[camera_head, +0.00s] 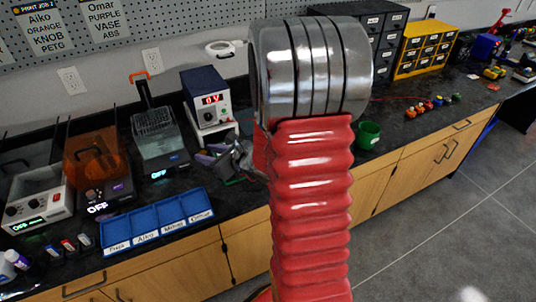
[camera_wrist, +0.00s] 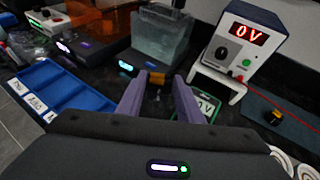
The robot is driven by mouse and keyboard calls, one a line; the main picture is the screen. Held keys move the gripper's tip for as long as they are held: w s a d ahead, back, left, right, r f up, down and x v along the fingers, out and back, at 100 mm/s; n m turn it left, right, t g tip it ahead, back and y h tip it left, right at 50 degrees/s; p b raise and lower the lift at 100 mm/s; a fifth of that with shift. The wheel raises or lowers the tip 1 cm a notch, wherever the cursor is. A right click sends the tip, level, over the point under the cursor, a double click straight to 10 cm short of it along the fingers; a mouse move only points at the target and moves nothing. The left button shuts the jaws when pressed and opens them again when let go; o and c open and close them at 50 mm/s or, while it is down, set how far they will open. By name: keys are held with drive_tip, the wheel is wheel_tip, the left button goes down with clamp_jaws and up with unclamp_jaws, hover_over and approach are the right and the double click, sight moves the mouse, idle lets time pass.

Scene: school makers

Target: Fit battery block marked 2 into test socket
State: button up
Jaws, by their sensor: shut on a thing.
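In the head view my gripper (camera_head: 208,157) is over the bench, left of my red arm, and the block cannot be made out. A green-edged panel with white marks (camera_wrist: 207,106), possibly the test socket, lies just right of the fingers, partly hidden by one. The meter box (camera_wrist: 243,45) reads 0 V and stands behind it on a white stand; it also shows in the head view (camera_head: 206,96).
A blue labelled tray (camera_head: 158,222) lies at the bench front. Several small blocks (camera_head: 68,245) lie left of it. A clear-tank machine (camera_head: 158,139) stands behind. A green cup (camera_head: 368,134) is right of my arm.

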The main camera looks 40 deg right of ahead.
drive_tip(key=s+d+f, duration=0.2)
drive_tip(key=s+d, duration=0.2)
drive_tip(key=d, duration=0.4)
drive_tip(key=s+d+f+m+h, duration=0.1)
drive_tip(key=s+d+f, duration=0.1)
drive_tip(key=s+d, duration=0.3)
drive_tip(key=d, duration=0.3)
drive_tip(key=shift+s+d+m, duration=0.2)
drive_tip(key=shift+s+m, duration=0.1)
drive_tip(key=shift+f, duration=2.85)
drive_tip(key=shift+s+f, duration=0.1)
drive_tip(key=shift+f, duration=0.5)
drive_tip(key=o, duration=0.8)
